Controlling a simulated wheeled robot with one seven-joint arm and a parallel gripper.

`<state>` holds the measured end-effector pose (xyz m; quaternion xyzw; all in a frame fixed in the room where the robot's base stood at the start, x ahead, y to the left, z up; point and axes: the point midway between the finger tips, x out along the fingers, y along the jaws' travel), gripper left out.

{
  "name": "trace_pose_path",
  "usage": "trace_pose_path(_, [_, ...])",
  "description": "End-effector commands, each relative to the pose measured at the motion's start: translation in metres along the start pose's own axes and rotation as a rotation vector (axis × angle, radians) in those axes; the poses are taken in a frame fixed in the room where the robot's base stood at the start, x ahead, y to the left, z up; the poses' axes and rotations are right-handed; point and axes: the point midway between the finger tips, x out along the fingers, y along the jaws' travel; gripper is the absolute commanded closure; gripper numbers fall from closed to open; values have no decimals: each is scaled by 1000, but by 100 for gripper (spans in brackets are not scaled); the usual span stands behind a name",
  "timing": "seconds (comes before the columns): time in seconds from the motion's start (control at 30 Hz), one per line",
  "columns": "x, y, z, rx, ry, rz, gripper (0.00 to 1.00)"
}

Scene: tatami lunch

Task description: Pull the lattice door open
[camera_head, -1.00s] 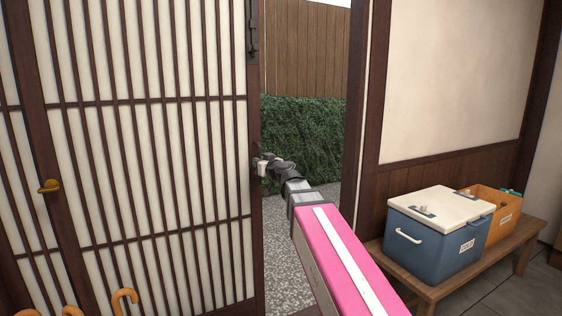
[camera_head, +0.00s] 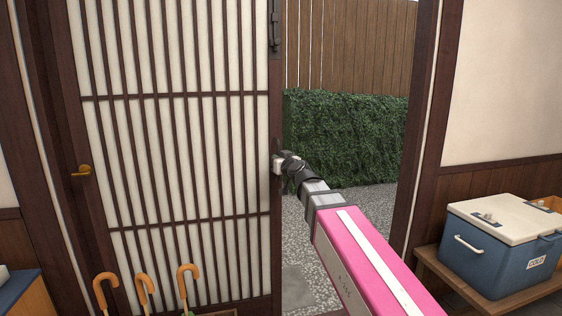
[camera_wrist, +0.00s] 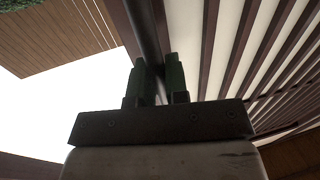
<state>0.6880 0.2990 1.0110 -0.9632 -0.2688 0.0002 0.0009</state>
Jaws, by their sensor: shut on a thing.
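The lattice door (camera_head: 180,150) has dark slats over pale panels and fills the left and middle of the head view. A clear gap lies between its right edge and the right doorpost (camera_head: 425,130). My gripper (camera_head: 277,163) is at that right edge, at about mid height, with the pink arm reaching in from the lower right. In the wrist view, my gripper's dark fingers (camera_wrist: 160,78) are close together on a dark upright bar (camera_wrist: 143,25) beside the door's slats. The exact contact is hard to see. A dark fitting (camera_head: 275,30) sits higher on the same edge.
Several orange umbrella handles (camera_head: 144,283) stand before the door, and a brass handle (camera_head: 81,171) shows at left. A blue cooler (camera_head: 490,260) is on a wooden bench (camera_head: 440,272) at right. A hedge (camera_head: 345,140) and gravel show through the gap.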

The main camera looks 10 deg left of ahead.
Motion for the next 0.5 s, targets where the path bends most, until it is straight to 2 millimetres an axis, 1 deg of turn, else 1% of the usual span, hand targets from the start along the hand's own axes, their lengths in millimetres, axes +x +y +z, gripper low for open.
trace_pose_path(0.2, [0,-1,1,0,-2,-2,100])
trace_pose_path(0.23, [0,-1,1,0,-2,-2,76])
trace_pose_path(0.27, [0,-1,1,0,-2,-2,66])
trace_pose_path(0.3, [0,-1,1,0,-2,-2,62])
trace_pose_path(0.5, [0,0,0,0,-1,-1,62])
